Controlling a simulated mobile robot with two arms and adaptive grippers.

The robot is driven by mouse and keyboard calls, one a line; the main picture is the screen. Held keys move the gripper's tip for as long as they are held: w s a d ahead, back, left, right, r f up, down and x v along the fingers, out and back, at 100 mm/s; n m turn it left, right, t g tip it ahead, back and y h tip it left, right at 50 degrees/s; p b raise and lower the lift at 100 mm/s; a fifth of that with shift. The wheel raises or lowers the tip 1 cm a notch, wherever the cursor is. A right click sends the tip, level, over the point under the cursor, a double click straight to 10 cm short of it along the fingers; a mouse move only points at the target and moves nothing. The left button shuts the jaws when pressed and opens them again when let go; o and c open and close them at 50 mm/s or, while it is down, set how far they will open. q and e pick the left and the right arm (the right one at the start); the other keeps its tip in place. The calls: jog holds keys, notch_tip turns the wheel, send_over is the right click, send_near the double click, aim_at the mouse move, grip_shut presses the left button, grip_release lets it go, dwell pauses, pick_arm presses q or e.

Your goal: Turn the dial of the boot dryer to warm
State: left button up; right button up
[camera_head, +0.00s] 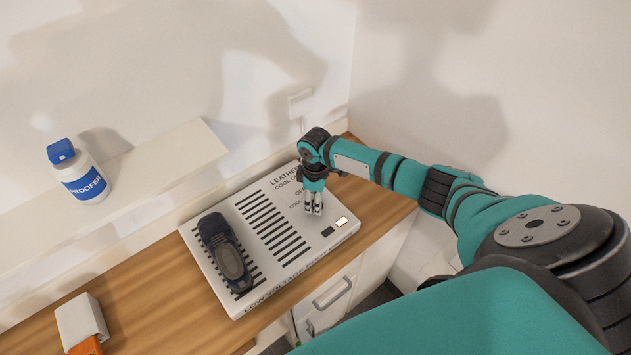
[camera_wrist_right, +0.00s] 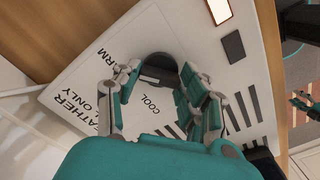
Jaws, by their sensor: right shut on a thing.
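The boot dryer (camera_head: 300,258) is a flat white box with black slots on the wooden top. Its dark round dial (camera_wrist_right: 158,66) shows in the wrist view, with "COOL" printed beside it and a partly hidden "WARM" to its left. My right gripper (camera_head: 313,210) points down at the dryer. In the wrist view its fingers (camera_wrist_right: 150,92) are shut on the dial, one on each side. The fingers partly cover the dial, and I cannot tell its setting. A small teal gripper-like part, perhaps my left gripper (camera_wrist_right: 303,104), shows at the right edge of the wrist view.
A dark shoe (camera_head: 226,252) lies on the dryer's slots at left. A lit orange-edged panel (camera_head: 341,222) and a dark panel (camera_head: 328,231) sit near its right corner. A white bottle (camera_head: 82,180) stands on the shelf (camera_head: 150,172). A white-and-orange box (camera_head: 82,321) is at lower left.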

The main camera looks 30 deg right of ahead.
jog(key=shift+r, duration=0.1)
jog(key=o, duration=1.2)
jog(key=shift+c, duration=0.2)
notch_tip(320, 180, up, 12)
